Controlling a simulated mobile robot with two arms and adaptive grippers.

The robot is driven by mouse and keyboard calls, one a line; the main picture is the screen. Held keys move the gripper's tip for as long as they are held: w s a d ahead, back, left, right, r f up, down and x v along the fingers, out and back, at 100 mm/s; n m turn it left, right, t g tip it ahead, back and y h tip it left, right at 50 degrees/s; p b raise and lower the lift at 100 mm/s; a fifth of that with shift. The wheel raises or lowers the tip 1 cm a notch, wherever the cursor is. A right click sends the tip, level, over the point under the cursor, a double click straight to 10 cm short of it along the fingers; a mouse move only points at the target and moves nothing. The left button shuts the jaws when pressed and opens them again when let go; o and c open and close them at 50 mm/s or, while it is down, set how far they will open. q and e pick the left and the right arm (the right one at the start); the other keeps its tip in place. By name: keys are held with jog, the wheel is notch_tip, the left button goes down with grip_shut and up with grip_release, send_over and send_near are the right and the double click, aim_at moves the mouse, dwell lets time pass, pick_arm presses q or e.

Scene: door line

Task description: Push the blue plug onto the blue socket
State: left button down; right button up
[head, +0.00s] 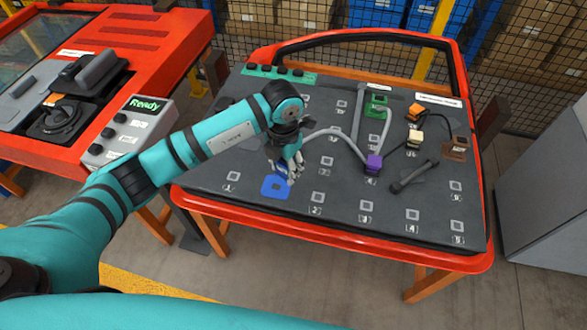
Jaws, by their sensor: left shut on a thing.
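The blue socket (274,192) is a flat blue square on the grey door panel, toward the panel's front left. My left gripper (289,176) points down just above and behind the socket. It is shut on the blue plug (281,168), which shows only as a small blue patch beside the fingers. The fingers hide most of the plug. A grey cable (336,132) runs from near the gripper to the right. I cannot tell whether the plug touches the socket. My right gripper is not in view.
A purple plug (374,163), a green connector (376,104), an orange one (414,111) and a cream one (416,138) sit on the panel, with cables among them. A dark handle (414,176) lies at right. A "Ready" box (130,131) stands left.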

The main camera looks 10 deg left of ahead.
pick_arm(q)
jog(key=shift+m, duration=0.7)
jog(key=a+f+b, duration=0.1)
jog(key=f+b, duration=0.1)
jog(key=a+f+b, duration=0.2)
jog(key=shift+f, duration=0.25)
jog(key=shift+a+f+b, duration=0.15)
jog(key=shift+f+b, duration=0.4)
jog(key=shift+f, duration=0.1)
jog(key=shift+f, duration=0.1)
jog(key=shift+f+b, duration=0.1)
jog(key=shift+b, duration=0.2)
